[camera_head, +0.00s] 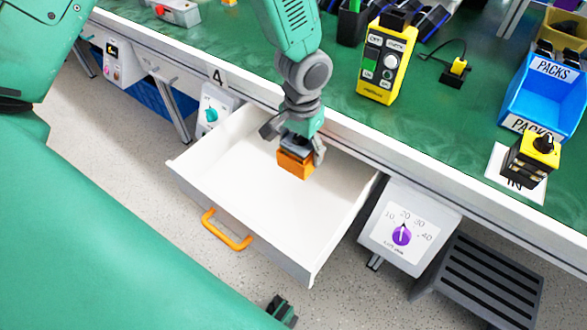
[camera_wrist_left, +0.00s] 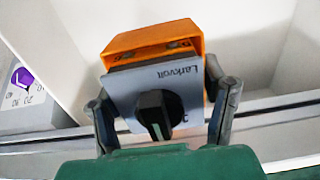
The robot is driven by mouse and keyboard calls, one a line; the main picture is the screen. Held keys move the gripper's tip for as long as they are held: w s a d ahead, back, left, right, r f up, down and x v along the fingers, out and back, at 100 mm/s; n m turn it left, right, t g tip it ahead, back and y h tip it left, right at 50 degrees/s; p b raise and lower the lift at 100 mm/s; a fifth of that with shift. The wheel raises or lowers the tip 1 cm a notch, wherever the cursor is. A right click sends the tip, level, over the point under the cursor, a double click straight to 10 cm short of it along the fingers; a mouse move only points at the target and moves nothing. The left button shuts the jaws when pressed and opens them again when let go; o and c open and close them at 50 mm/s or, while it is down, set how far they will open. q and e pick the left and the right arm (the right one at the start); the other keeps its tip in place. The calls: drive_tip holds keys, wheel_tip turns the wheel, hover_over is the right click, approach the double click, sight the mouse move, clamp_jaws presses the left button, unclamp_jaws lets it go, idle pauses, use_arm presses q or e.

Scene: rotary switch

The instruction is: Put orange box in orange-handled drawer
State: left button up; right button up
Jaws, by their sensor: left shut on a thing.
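The orange box (camera_head: 295,163) has a grey face with a black knob, marked "Larkvolt" in the left wrist view (camera_wrist_left: 155,48). My left gripper (camera_head: 292,143) is shut on it, with one finger on each side of the grey part in the left wrist view (camera_wrist_left: 165,110). The drawer (camera_head: 245,188) is white, pulled open and otherwise empty, with an orange handle (camera_head: 226,231) on its front. The box is over the back part of the drawer, inside its outline. I cannot tell whether it touches the drawer floor. My right gripper does not show clearly.
The green workbench (camera_head: 330,95) edge runs just behind the drawer. On it stand a yellow control box (camera_head: 386,62), a blue PACKS bin (camera_head: 543,88) and a yellow-black switch (camera_head: 531,157). A purple dial panel (camera_head: 408,228) hangs right of the drawer, a teal-knob panel (camera_head: 213,108) left.

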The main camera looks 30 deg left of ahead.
use_arm(q)
drive_tip(key=f, duration=0.2)
drive_tip(key=a+f+b, duration=0.1)
drive_tip(key=f, duration=0.2)
drive_tip(key=shift+a+f, duration=0.1)
drive_tip(key=shift+f, duration=0.05)
drive_tip(key=shift+a+f, duration=0.2)
drive_tip(key=shift+f, duration=0.35)
drive_tip(key=f, duration=0.1)
drive_tip(key=d+f+b, duration=0.1)
drive_tip(key=f, duration=0.1)
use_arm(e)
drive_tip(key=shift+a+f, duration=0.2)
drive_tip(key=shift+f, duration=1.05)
use_arm(q)
drive_tip(key=shift+s+a+f, duration=0.1)
drive_tip(key=shift+a, duration=0.1)
drive_tip(key=o, duration=1.1)
drive_tip(key=shift+a, duration=0.1)
drive_tip(key=shift+o, duration=0.2)
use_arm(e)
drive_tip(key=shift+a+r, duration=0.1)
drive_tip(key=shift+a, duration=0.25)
